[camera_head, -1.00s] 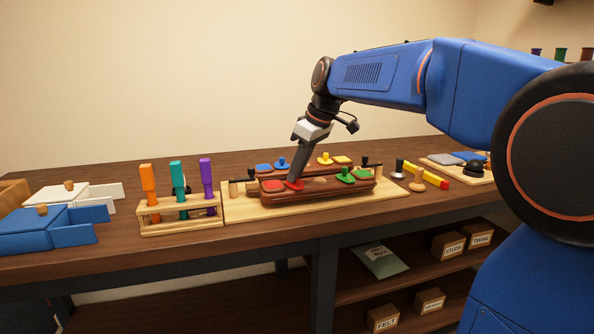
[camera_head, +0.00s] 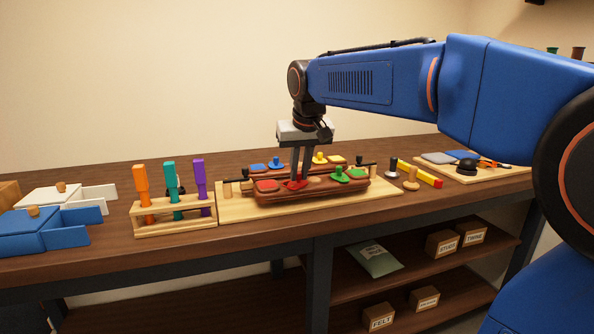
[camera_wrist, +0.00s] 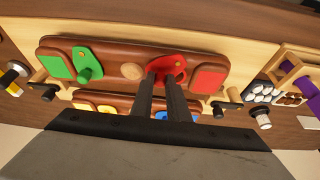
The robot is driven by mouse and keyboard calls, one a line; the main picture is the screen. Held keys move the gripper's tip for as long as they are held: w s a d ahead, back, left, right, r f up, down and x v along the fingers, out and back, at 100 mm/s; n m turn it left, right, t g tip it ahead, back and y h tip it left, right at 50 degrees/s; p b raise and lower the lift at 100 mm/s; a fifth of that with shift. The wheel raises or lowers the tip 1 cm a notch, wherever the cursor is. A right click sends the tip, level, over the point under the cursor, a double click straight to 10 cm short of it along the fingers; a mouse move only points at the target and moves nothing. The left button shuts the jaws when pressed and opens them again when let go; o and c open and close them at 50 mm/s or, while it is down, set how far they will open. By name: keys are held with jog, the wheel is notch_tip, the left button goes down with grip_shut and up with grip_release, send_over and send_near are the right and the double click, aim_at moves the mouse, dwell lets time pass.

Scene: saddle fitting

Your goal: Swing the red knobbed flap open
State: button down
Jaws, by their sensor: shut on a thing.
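The red knobbed flap (camera_head: 294,185) lies on top of the front brown leather piece (camera_head: 312,194), left of its middle in the head view. Beside it on the left is a flat red patch (camera_head: 267,186). In the wrist view the red flap (camera_wrist: 167,62) shows next to the red patch (camera_wrist: 208,79). My gripper (camera_head: 298,178) points straight down at the flap. Its two dark fingers (camera_wrist: 164,75) are shut on the flap's red knob, which they partly hide.
A green knobbed flap (camera_head: 338,174) and green patch sit on the same piece at right. A second piece with blue and yellow flaps (camera_head: 320,158) stands behind. A tool rack (camera_head: 176,224) with upright handles is at left. A yellow-red bar (camera_head: 419,173) lies at right.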

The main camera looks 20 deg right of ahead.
jog(key=m, duration=0.2)
jog(key=s+m+h, duration=0.1)
jog(key=m, duration=0.1)
jog(key=m+g+h, duration=0.1)
jog(key=m, duration=0.1)
jog(key=shift+s+d, duration=0.15)
jog(key=shift+s, duration=0.1)
jog(key=m, duration=0.2)
jog(key=s+m+g+h, duration=0.1)
jog(key=m, duration=0.2)
jog(key=shift+h, duration=0.3)
jog(key=shift+s+m, duration=0.1)
jog(key=shift+m, duration=0.2)
jog(key=c, duration=1.7)
grip_release()
jog(key=shift+r, duration=0.1)
jog(key=v, duration=1.7)
jog(key=shift+w+a+r, duration=0.15)
jog(key=shift+w+a, duration=0.1)
jog(key=shift+a, duration=0.05)
